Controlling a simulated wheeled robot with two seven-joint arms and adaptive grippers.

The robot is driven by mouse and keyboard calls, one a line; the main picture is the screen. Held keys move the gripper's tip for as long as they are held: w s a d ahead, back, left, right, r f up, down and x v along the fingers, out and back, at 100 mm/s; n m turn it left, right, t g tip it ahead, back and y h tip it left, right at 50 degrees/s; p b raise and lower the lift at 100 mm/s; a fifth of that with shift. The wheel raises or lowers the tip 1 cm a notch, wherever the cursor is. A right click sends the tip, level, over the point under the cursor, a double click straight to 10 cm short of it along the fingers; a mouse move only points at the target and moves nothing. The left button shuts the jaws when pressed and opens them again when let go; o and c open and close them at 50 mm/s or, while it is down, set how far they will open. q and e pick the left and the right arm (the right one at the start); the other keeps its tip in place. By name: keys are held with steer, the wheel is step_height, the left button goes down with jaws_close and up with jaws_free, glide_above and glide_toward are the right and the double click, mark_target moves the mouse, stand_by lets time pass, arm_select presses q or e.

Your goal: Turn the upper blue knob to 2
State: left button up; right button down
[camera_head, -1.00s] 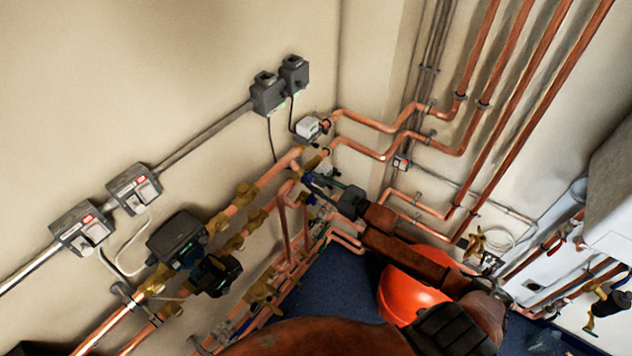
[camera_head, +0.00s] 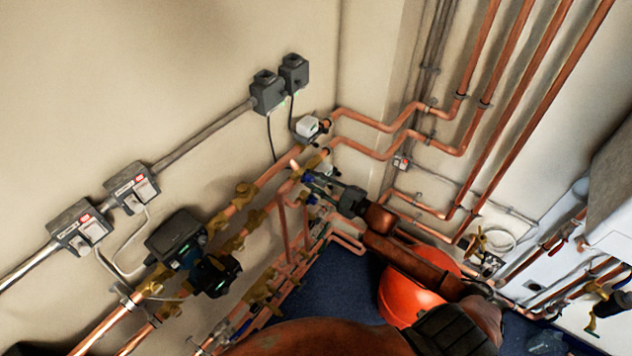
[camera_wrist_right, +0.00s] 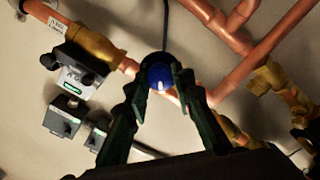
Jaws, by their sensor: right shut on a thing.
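The upper blue knob (camera_wrist_right: 154,73) is a small round blue knob with a white mark on its lower part in the right wrist view. My right gripper (camera_wrist_right: 159,88) is shut on it, with one dark finger at each side. In the head view my right gripper (camera_head: 318,182) reaches the brass and copper pipework near the wall corner, and its fingers hide most of the knob. The number that the knob points to cannot be read. My left gripper is not in view.
Copper pipes (camera_wrist_right: 265,50) run close around the gripper. A grey valve actuator (camera_wrist_right: 78,68) sits beside it. In the head view, dark pumps (camera_head: 178,240) sit on the manifold to the left, and an orange-red rounded object (camera_head: 400,300) is below my right arm.

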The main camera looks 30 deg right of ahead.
stand_by(0.4)
steer(key=c, duration=1.7)
jaws_free()
steer(key=shift+o, duration=0.2)
steer(key=v, duration=1.2)
